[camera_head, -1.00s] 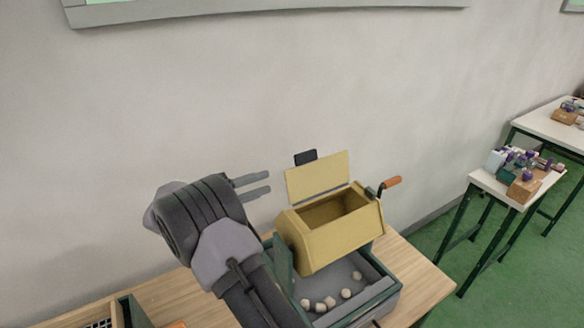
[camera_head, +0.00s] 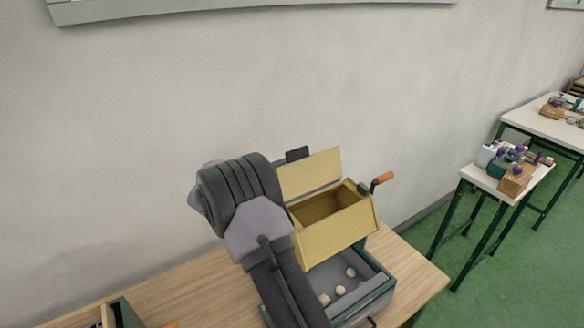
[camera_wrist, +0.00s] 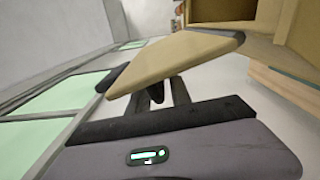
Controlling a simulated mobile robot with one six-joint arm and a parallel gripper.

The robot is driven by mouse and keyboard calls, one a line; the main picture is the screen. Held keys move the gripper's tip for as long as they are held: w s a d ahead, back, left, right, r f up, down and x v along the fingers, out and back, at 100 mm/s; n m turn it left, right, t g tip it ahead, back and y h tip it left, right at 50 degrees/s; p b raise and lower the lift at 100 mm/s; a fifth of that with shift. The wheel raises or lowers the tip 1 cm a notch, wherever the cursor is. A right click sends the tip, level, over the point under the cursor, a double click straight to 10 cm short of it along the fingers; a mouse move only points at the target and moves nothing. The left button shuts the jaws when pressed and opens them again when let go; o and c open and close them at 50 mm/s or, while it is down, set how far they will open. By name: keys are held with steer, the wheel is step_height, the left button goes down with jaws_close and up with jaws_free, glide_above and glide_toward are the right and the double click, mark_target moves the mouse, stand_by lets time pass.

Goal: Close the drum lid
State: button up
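The yellow drum (camera_head: 335,235) stands over a green-edged tray, with its lid (camera_head: 311,172) raised open behind the opening. A small black tab (camera_head: 297,154) shows at the lid's upper left edge. An orange-handled crank (camera_head: 383,178) is on the drum's right side. In the wrist view the lid (camera_wrist: 175,65) crosses in front of my gripper (camera_wrist: 160,88), and part of the drum (camera_wrist: 300,25) shows at the upper right. My fingers are apart, close to the lid and partly hidden by it; I cannot tell whether they touch it. In the head view my wrist hides the fingers.
The tray (camera_head: 376,300) under the drum holds several pale balls. The wooden table (camera_head: 180,293) is mostly clear at left, with a green-edged box (camera_head: 125,312) at its front. The wall is close behind. Side tables with items stand at right.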

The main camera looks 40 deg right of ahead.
jaws_close()
steer(key=shift+s+f, duration=0.1)
steer(key=shift+f, duration=0.1)
stand_by(1.0)
